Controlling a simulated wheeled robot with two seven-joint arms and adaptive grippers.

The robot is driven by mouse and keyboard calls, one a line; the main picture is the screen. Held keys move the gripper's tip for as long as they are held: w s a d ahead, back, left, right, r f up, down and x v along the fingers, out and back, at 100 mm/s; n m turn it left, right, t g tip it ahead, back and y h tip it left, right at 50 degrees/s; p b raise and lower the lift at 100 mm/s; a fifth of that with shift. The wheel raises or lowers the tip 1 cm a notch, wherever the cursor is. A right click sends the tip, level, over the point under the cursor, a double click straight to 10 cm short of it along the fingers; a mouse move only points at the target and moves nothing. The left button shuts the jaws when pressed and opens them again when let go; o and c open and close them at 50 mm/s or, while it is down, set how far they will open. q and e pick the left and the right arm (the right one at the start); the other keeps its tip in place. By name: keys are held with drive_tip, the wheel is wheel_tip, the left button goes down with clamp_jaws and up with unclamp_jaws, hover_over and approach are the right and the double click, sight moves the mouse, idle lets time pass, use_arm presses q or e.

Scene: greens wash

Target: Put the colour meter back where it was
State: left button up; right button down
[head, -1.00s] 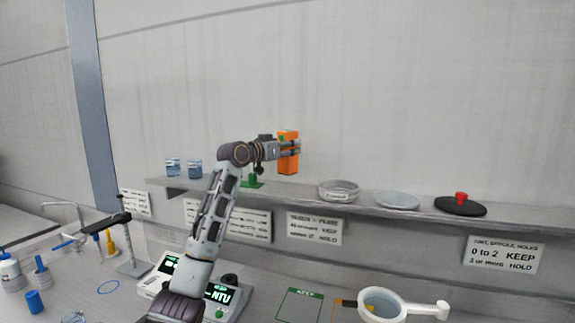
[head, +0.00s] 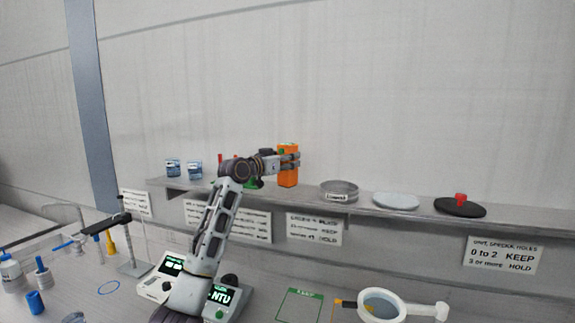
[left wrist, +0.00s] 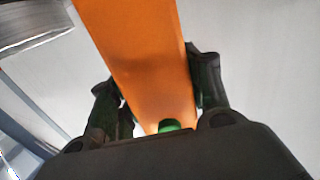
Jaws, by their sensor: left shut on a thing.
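The colour meter is an orange upright block (head: 288,178). My left gripper (head: 293,160) is shut on it at the wall shelf (head: 366,207). Its lower end is at the height of the shelf top in the head view; I cannot tell whether it touches. In the left wrist view the orange body (left wrist: 145,60) runs between the two dark fingers, with a green round part near the palm. A green item (head: 250,183) shows partly behind my left wrist on the shelf. My right gripper is not in view.
On the shelf, a glass dish (head: 339,195) and a pale plate (head: 396,201) stand right of the meter, then a black disc with a red knob (head: 461,199). Two blue beakers (head: 195,171) stand at left. An NTU instrument (head: 222,295) sits below my arm.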

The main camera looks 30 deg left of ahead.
use_arm(q)
drive_tip(key=shift+f, duration=0.95)
drive_tip(key=o, duration=1.2)
drive_tip(key=shift+f, duration=0.1)
drive_tip(key=shift+c, duration=0.2)
drive_tip(key=shift+s+a+b, duration=0.15)
drive_tip(key=shift+s+b, duration=0.15)
drive_tip(key=shift+s, duration=0.7)
drive_tip(key=s+a+b, duration=0.1)
drive_tip(key=s+b, duration=0.2)
drive_tip(key=s, duration=0.7)
drive_tip(key=shift+a, duration=0.3)
